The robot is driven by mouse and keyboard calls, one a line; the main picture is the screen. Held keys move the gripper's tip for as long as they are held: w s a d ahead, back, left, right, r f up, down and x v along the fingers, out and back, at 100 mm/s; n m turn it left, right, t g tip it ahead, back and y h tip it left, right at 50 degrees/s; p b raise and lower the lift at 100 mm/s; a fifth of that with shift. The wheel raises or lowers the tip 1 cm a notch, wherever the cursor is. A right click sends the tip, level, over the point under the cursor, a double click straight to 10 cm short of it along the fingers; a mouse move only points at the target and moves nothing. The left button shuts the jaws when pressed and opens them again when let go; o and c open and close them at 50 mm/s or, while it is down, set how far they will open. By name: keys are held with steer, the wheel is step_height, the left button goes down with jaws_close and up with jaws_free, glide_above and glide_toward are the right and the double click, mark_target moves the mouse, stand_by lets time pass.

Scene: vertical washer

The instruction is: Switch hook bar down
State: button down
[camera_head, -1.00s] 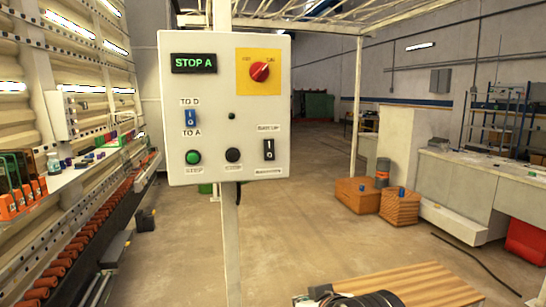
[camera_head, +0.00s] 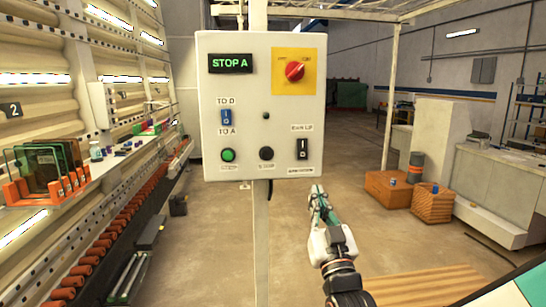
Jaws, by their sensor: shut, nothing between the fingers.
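A pale grey control box (camera_head: 216,118) on a post fills the upper middle of the head view. My gripper (camera_head: 317,192) is shut and empty, pointing up just below the box's lower right corner. It appears below and slightly right of the black switch, with nothing hiding the switch. I cannot tell how far the fingertips are from the box in depth.
Racks line the left. Cardboard boxes (camera_head: 385,188) stand right. The floor between is open.

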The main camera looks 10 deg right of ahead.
mark_target(307, 160)
steer(key=shift+s+d+r+t, duration=0.1)
steer(key=shift+s+r+t, duration=0.35)
steer(key=shift+r+t, duration=0.25)
steer(key=x, duration=0.4)
steer(key=w+f+x, duration=0.1)
steer(key=x, duration=0.3)
steer(key=f+x, duration=0.1)
steer(key=x, duration=0.3)
steer(key=shift+w+d, duration=0.1)
steer(key=shift+w, duration=0.55)
